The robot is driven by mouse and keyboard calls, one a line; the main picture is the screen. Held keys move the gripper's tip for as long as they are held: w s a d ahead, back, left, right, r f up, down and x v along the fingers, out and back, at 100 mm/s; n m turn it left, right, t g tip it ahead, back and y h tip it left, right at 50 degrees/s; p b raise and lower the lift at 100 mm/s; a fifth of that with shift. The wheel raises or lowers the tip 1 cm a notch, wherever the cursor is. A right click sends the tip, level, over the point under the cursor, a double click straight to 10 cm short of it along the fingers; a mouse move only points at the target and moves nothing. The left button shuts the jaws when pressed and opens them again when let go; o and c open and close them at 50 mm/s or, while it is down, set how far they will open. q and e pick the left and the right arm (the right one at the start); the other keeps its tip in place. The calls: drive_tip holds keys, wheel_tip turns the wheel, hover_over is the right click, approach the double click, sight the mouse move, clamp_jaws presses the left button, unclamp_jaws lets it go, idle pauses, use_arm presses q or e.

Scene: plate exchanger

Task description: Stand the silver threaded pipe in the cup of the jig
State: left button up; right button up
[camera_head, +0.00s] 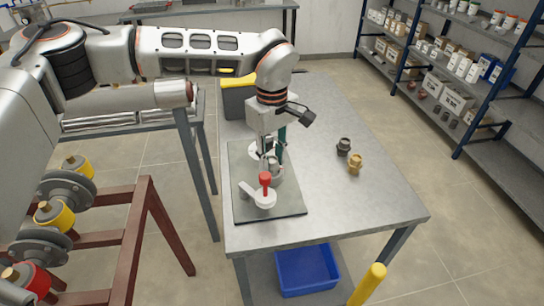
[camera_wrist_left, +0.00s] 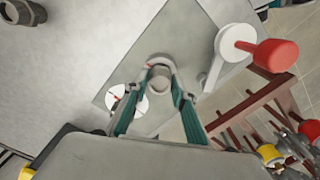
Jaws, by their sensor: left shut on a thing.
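The jig is a dark grey plate (camera_head: 240,205) on the table, with white clamps; the near clamp has a red handle (camera_head: 265,180), which also shows in the left wrist view (camera_wrist_left: 275,55). My left gripper (camera_head: 271,158) points down over the middle of the plate. In the left wrist view its teal fingers (camera_wrist_left: 160,75) are shut on the silver threaded pipe (camera_wrist_left: 159,78), seen nearly end-on between the fingertips. The pipe is at the cup's place on the jig. The fingers hide much of the cup, and I cannot tell whether the pipe is inside or above it.
A dark fitting (camera_head: 343,147) and a brass fitting (camera_head: 355,163) stand right of the jig. A dark box with a yellow top (camera_head: 238,98) is at the table's back left. A blue bin (camera_head: 306,270) sits below the table. The table's right side (camera_head: 375,205) is clear.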

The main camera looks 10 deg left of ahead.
use_arm(q)
drive_tip(key=shift+f, duration=0.3)
drive_tip(key=o, duration=1.2)
wheel_tip(320, 180, up, 12)
drive_tip(key=shift+r, duration=0.1)
